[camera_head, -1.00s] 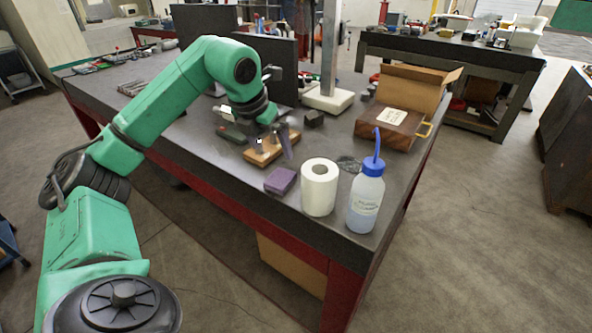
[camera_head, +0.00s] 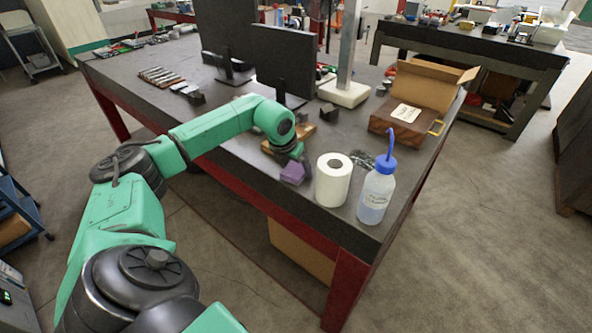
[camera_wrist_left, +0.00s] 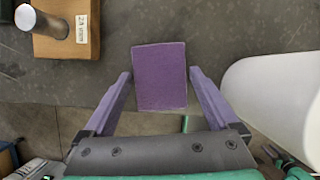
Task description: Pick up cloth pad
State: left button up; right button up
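The cloth pad is a flat purple rectangle (camera_head: 293,173) on the dark tabletop, near the front edge and left of the white roll. In the left wrist view the pad (camera_wrist_left: 160,76) lies straight ahead, between the finger ends. My left gripper (camera_wrist_left: 160,75) is open, with one finger on each side of the pad and a gap showing on both sides. I cannot tell how high the fingers are above the table. In the head view my left gripper (camera_head: 292,164) is over the pad and its fingers are hard to make out. My right gripper is not in view.
The white roll (camera_head: 333,180) stands close right of the pad; it fills the right of the wrist view (camera_wrist_left: 285,95). A wooden block with a metal post (camera_wrist_left: 75,30) is at upper left. The table edge is close.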

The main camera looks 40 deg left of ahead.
aim_at(295, 170)
pick_arm(q)
jog(key=c, duration=0.9)
jog(key=shift+r, duration=0.15)
notch_tip(295, 170, up, 6)
jog(key=shift+b, duration=0.75)
notch_tip(295, 170, up, 14)
jog(key=shift+f+p, duration=0.1)
jog(key=shift+p, duration=0.2)
